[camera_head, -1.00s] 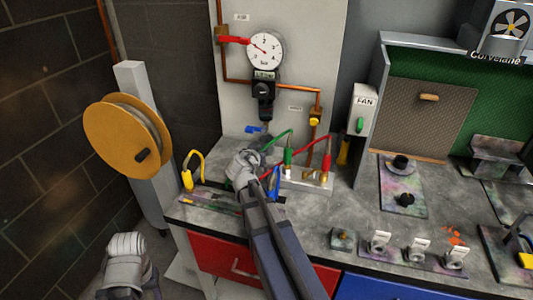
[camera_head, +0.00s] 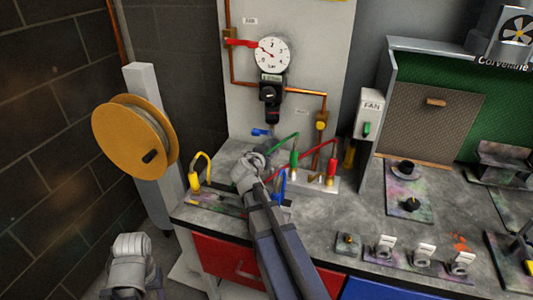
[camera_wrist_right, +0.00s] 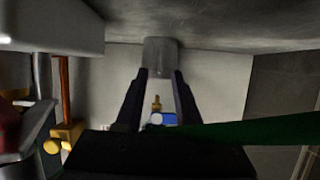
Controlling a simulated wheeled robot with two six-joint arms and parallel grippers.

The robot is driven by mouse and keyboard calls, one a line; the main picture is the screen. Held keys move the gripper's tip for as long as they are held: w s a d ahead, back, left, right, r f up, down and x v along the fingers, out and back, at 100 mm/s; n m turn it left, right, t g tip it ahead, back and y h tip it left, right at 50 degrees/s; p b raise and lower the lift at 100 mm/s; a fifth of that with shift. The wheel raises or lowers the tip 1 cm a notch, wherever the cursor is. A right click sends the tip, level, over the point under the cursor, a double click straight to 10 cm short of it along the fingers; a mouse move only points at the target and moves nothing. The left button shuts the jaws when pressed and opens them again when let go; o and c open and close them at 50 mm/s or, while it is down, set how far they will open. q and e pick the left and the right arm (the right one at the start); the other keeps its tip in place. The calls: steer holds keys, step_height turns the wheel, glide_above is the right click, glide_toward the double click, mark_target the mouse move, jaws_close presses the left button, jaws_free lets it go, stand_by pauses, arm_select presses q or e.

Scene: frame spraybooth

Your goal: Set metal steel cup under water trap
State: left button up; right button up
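The water trap (camera_head: 272,112) hangs under the gauge on the wall panel, with a blue drain lever (camera_head: 262,132) below it. My right gripper (camera_wrist_right: 161,74) reaches in low over the worktop under the trap. In the right wrist view, which appears upside down, the grey metal cup (camera_wrist_right: 160,54) is at the fingertips and fills the gap between them; the fingers look shut on it. The cup appears at the worktop, in line with the blue lever (camera_wrist_right: 162,118). In the head view my arm hides most of the cup.
Green and red hoses run to a manifold (camera_head: 318,185) just right of my gripper. A yellow-hosed fitting (camera_head: 195,180) stands to the left. A hose reel (camera_head: 130,138) is further left. The worktop (camera_head: 345,208) right of the manifold has free room.

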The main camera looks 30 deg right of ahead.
steer(key=p+v, duration=0.4)
steer(key=v, duration=0.7)
steer(key=shift+s+a+r, duration=0.2)
steer(key=shift+a, duration=0.1)
stand_by(0.5)
